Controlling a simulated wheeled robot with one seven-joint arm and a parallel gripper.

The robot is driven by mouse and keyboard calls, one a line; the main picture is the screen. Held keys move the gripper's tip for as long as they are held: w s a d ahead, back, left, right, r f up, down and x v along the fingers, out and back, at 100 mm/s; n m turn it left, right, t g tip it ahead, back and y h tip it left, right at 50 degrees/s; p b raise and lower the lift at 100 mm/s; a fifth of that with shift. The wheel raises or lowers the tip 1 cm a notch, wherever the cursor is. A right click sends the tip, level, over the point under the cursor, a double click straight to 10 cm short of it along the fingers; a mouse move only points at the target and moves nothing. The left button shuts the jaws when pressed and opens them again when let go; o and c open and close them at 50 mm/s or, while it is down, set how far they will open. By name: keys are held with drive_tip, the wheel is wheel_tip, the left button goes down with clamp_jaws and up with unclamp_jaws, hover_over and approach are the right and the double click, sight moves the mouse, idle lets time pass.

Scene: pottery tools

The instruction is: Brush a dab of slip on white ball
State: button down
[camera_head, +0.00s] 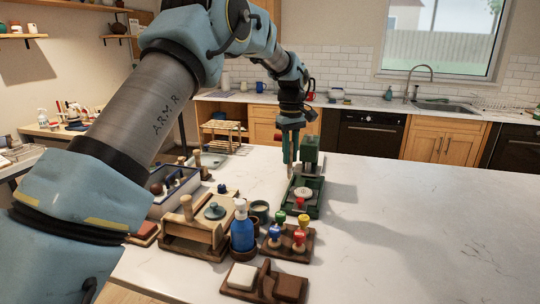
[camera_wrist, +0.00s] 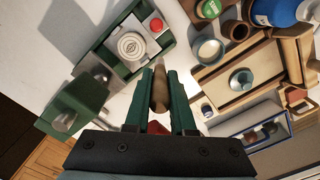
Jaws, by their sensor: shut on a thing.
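My gripper (camera_head: 291,160) is above the counter, just left of the green press. In the wrist view my gripper (camera_wrist: 161,100) has its green fingers closed around a brush (camera_wrist: 160,88) with a tan tapered end and a red part near the palm. The brush end points down and looks free of contact. A white round piece with rings on top (camera_wrist: 132,46) sits in the green tray (camera_wrist: 166,38); it looks flattened, and I see no other white ball. It also shows in the head view (camera_head: 303,192). A cup of pale slip (camera_wrist: 208,50) stands beside the tray.
The green press (camera_head: 309,146) stands behind the tray. Stamps with coloured knobs (camera_head: 299,238), a blue bottle (camera_head: 242,234), a wooden box with a lidded pot (camera_head: 196,231) and a blue-white bin (camera_head: 168,206) crowd the left and front. The counter's right side is clear.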

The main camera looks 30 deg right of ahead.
drive_tip(key=shift+s+d+f, duration=0.2)
drive_tip(key=shift+d+f, duration=0.6)
drive_tip(key=shift+f, duration=0.15)
drive_tip(key=shift+s+d+f, duration=0.15)
drive_tip(key=shift+d+f, duration=0.7)
drive_tip(key=shift+f, duration=0.05)
drive_tip(key=shift+s+d+f, duration=0.2)
drive_tip(key=shift+d+f, duration=0.6)
drive_tip(key=shift+f, duration=0.15)
drive_tip(key=shift+f+b, duration=0.3)
drive_tip(key=shift+f, duration=0.15)
drive_tip(key=shift+s+d+f, duration=0.15)
drive_tip(key=shift+s+f, duration=0.05)
drive_tip(key=shift+s, duration=0.05)
idle(0.6)
wheel_tip(320, 180, up, 7)
drive_tip(key=p, duration=0.1)
drive_tip(key=shift+p, duration=0.4)
drive_tip(key=shift+w, duration=0.1)
idle(0.4)
